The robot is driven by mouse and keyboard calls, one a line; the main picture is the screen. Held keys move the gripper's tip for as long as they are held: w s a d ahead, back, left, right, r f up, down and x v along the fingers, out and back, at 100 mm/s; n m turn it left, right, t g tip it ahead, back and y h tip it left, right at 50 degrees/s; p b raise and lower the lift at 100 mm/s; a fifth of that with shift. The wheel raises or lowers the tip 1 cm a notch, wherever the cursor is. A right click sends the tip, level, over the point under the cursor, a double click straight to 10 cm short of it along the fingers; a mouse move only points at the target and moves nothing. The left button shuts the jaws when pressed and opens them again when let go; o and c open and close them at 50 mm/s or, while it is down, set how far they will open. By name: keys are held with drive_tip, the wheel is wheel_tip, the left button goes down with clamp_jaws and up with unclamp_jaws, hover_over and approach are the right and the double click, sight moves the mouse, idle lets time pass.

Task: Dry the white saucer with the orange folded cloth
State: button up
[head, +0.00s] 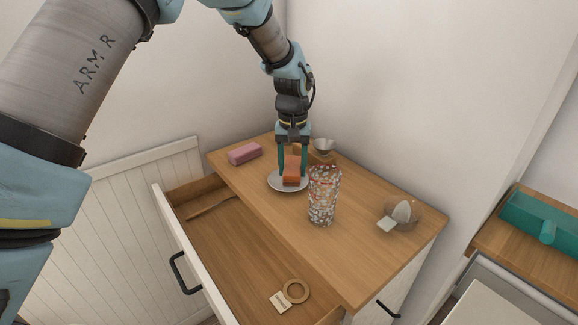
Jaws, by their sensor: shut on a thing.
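The white saucer (275,184) lies on the wooden top of a dresser, near its left part. My gripper (292,168) points down over the saucer and is shut on the orange folded cloth (291,173). The cloth is between the two teal fingers, at the saucer's surface; I cannot tell if it touches the saucer. The cloth and fingers hide part of the saucer's middle and far side.
A speckled glass (322,196) stands close to the right of the saucer. A pink block (245,153) is at the back left, a small metal bowl (324,147) behind. A bowl with white things (402,213) is at right. The drawer (222,250) below is open.

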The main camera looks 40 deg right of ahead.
sight(281, 182)
drive_tip(key=shift+a, duration=0.15)
drive_tip(key=shift+w+a, duration=0.3)
drive_tip(key=shift+a, duration=0.45)
drive_tip(key=shift+w+a, duration=0.3)
drive_tip(key=shift+a, duration=0.4)
drive_tip(key=shift+d, duration=0.1)
drive_tip(key=shift+w+d+p, duration=0.2)
drive_tip(key=shift+d+p, duration=0.15)
drive_tip(key=shift+d, duration=1.25)
drive_tip(key=shift+r, duration=0.1)
drive_tip(key=shift+r+p, duration=1.5)
drive_tip(key=shift+r, duration=0.75)
